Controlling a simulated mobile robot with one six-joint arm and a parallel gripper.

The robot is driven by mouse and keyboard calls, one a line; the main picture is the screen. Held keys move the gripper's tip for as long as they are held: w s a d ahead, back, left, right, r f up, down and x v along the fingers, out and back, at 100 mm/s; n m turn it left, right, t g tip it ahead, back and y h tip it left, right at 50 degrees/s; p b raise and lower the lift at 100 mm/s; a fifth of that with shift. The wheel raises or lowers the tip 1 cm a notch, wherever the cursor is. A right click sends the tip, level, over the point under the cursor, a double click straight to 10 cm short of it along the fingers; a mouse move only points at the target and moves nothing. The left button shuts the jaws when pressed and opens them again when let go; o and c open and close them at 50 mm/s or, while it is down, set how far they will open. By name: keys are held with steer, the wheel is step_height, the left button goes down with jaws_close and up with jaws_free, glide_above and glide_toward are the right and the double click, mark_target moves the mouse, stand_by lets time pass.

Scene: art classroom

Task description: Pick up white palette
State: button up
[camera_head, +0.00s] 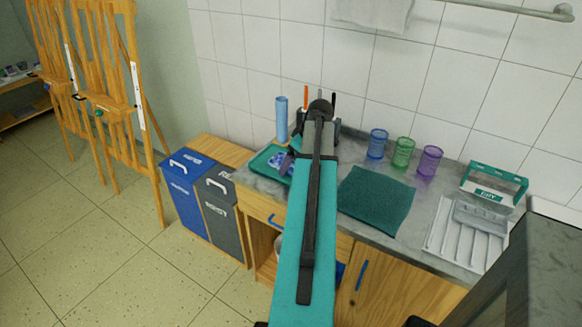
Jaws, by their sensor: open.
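My teal arm reaches forward over the counter, and my gripper (312,138) is at its far end, near the wall side. The arm and wrist hide much of the gripper; its jaws are open and no held object shows. A teal tray (258,164) lies on the counter just left of my gripper. A small white and blue-purple item (280,163) lies on the tray, partly covered by the gripper; I cannot tell whether it is the white palette. No other thing shows clearly as a palette.
A blue cylinder (281,119) stands behind the tray. A dark green cloth (375,200) lies right of my arm. Blue (377,144), green (402,152) and purple (429,160) cups stand along the wall. A white ribbed rack (465,244) and a green-white caddy (493,187) are at right.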

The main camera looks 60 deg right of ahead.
steer(key=c, duration=1.2)
steer(key=shift+o, duration=0.2)
steer(key=shift+r, duration=0.1)
steer(key=shift+r+b, duration=0.45)
steer(key=shift+r, duration=1.15)
steer(key=s+a, duration=0.2)
steer(key=s, duration=0.2)
steer(key=s+a+r+b, duration=0.1)
steer(key=s+a, duration=0.2)
steer(key=s, duration=0.2)
steer(key=s+a+b, duration=0.1)
steer(key=s+a, duration=0.1)
steer(key=s, duration=0.3)
steer(key=shift+s+a+r, duration=0.1)
steer(key=shift+a+r, duration=0.1)
steer(key=shift+r, duration=0.1)
